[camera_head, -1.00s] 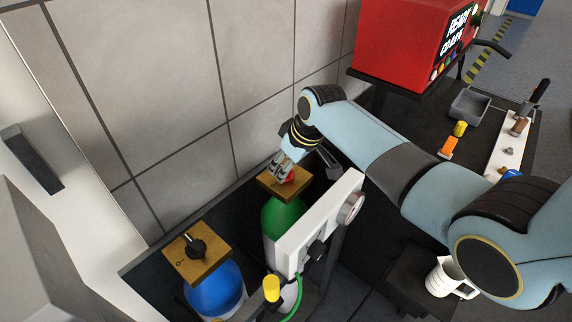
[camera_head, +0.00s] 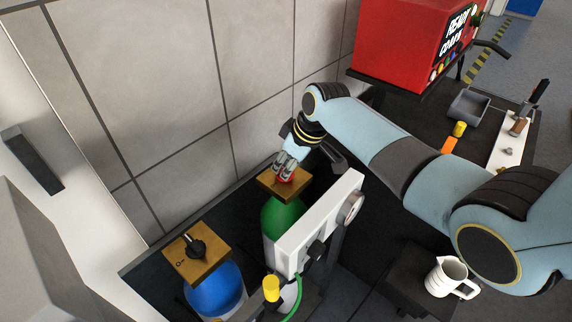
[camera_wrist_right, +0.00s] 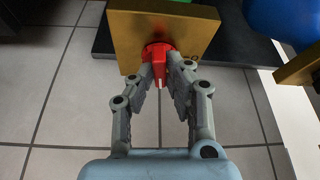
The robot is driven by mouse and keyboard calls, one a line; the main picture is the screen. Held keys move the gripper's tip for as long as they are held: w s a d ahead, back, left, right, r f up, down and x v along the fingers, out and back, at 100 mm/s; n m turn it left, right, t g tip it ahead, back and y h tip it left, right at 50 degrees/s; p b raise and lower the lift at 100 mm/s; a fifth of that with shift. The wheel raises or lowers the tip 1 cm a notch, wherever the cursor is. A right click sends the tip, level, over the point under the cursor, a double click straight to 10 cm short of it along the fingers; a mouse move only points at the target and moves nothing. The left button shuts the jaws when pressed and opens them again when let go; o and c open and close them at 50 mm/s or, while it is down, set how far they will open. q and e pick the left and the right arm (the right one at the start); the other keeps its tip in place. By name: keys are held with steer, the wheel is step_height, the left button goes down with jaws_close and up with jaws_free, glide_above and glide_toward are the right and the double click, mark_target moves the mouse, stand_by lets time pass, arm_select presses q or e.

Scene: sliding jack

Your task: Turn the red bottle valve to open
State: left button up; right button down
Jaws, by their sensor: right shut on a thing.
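The red valve (camera_wrist_right: 158,62) is a knob with a bar handle on the brass-coloured block (camera_head: 269,186) atop the green bottle (camera_head: 282,216). In the head view it is mostly covered by my right gripper (camera_head: 284,177). In the right wrist view the fingers of my right gripper (camera_wrist_right: 158,80) are on either side of the red handle, shut on it. A white mark shows on the handle's end, which points toward the wrist camera. My left gripper is not in view.
A blue bottle (camera_head: 214,290) with a brass block and black knob (camera_head: 195,248) stands at the left. A white panel (camera_head: 318,225) with a gauge stands right of the green bottle. A tiled wall (camera_head: 180,100) rises behind. A white jug (camera_head: 448,277) is at lower right.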

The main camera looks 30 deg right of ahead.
steer(key=n+y, duration=0.1)
steer(key=n, duration=0.2)
steer(key=shift+f+n+g+b, duration=0.1)
steer(key=shift+n+g+b, duration=0.2)
steer(key=shift+g+b, duration=0.1)
steer(key=n+g+y+b, duration=0.1)
steer(key=n, duration=0.2)
steer(key=shift+w+d+n+b, duration=0.1)
steer(key=shift+n+b, duration=0.2)
steer(key=shift+b, duration=0.05)
steer(key=n+g+b, duration=0.2)
steer(key=n+b, duration=0.1)
steer(key=n, duration=0.1)
steer(key=shift+w+f+n, duration=0.1)
steer(key=shift+n, duration=0.2)
steer(key=shift+n+g+b, duration=0.8)
steer(key=shift+n+b, duration=0.65)
steer(key=shift+n, duration=0.75)
steer(key=c, duration=1.3)
jaws_free()
steer(key=shift+c, duration=0.2)
steer(key=shift+w+r, duration=0.1)
steer(key=shift+r, duration=0.1)
